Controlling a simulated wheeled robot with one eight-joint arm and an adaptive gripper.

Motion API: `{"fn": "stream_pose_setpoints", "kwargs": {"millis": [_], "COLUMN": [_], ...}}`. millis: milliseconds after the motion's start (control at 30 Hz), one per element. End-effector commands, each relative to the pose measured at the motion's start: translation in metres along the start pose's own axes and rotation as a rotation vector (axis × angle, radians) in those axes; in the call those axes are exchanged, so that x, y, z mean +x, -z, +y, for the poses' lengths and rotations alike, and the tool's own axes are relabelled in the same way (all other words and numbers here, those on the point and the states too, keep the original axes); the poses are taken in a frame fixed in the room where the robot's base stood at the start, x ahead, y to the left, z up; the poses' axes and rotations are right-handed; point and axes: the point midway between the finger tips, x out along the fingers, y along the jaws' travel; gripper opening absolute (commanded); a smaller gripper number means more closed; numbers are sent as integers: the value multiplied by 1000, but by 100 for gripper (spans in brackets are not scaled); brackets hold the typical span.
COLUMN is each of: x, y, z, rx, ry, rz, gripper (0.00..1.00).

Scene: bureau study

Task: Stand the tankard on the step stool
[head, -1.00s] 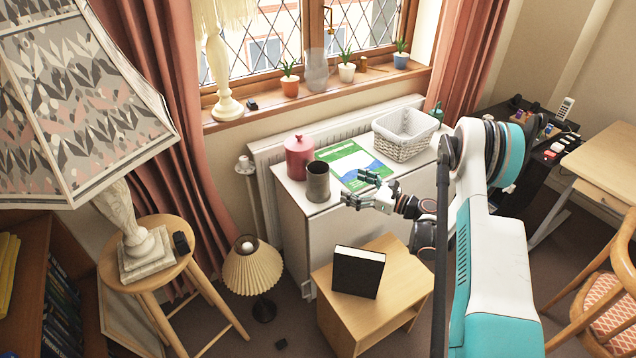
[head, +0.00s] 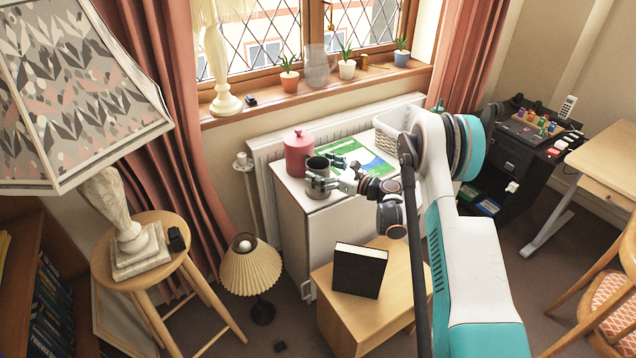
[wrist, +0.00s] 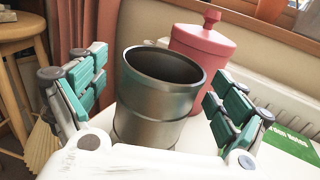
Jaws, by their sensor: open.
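The tankard (head: 318,165) is a dark grey metal cup. It stands upright on the white cabinet near its front left corner, beside the red lidded jar. My gripper (head: 322,184) is open at the tankard's near side and hides part of it. In the wrist view the tankard (wrist: 158,100) is between my two spread fingers (wrist: 158,95), with gaps showing at its sides. A low light-wood piece, which looks like the step stool (head: 404,265), stands on the floor in front of the cabinet. A black book (head: 359,270) is on its top.
The red jar (head: 298,155) stands close behind the tankard. A green-and-blue booklet (head: 372,160) and a white basket (head: 392,120) share the cabinet top (head: 290,187). A pleated lamp (head: 250,270) stands left of the stool. The stool's right top is bare.

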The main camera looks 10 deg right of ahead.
Motion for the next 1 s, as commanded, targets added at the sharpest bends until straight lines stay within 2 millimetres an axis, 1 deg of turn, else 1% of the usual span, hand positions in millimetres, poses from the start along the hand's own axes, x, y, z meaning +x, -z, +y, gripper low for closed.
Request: {"fn": "stream_pose_setpoints", "kwargs": {"millis": [33, 100, 267, 300, 367, 400, 467, 500, 567, 633, 667, 867, 1000], "x": [6, 10, 10, 10, 10, 10, 10, 10, 9, 10, 9, 9, 10], "y": [1, 0, -1, -1, -1, -1, -1, -1, -1, -1, -1, -2, -8], "z": [1, 0, 0, 0, 0, 0, 0, 0, 0, 0, 0, 0, 0], "rx": [0, 0, 0, 0, 0, 0, 0, 0, 0, 0, 0, 0, 0], "ry": [-2, -1, 0, 0, 0, 0, 0, 0, 0, 0, 0, 0, 0], "rz": [0, 0, 0, 0, 0, 0, 0, 0, 0, -1, -1, -1, -1], "gripper": [91, 91, 91, 89, 75, 66, 53, 44, 30, 29, 23, 23, 23]}}
